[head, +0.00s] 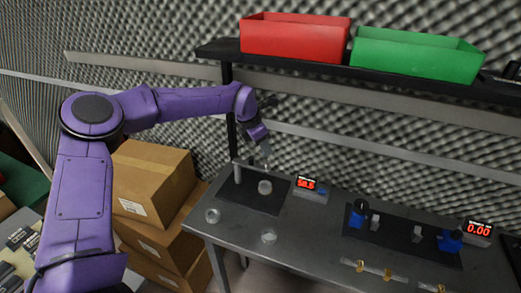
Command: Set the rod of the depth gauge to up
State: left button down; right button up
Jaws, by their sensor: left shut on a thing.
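The depth gauge (238,173) stands on a dark mat at the left end of the grey table, with a grey post and an arm reaching right. Its red display (306,183) reads 58.5. A small clear round piece (265,187) sits on the mat below the arm. My left gripper (267,161) points down from above at the end of the gauge's arm and is shut on the rod, which is small and mostly hidden by the fingers. My right gripper is not in view.
A second dark mat (400,237) to the right holds blue and grey fixtures and a display (478,231) reading 0.00. Clear round pieces (269,237) lie near the front edge. A shelf above holds red (295,38) and green (412,55) bins. Cardboard boxes (150,180) stand left.

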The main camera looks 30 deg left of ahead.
pick_arm(q)
jog(key=shift+r, duration=0.1)
jog(key=c, duration=1)
grip_release()
jog(key=shift+d, duration=0.1)
jog(key=shift+o, duration=0.3)
jog(key=shift+s+r+b, duration=0.1)
jog(key=shift+r+b, duration=0.2)
jog(key=shift+r, duration=0.1)
jog(key=s+a+r+b, duration=0.4)
jog(key=s+a+b, duration=0.2)
jog(key=s, duration=0.5)
jog(key=shift+a, duration=0.95)
jog(key=shift+a+f, duration=0.1)
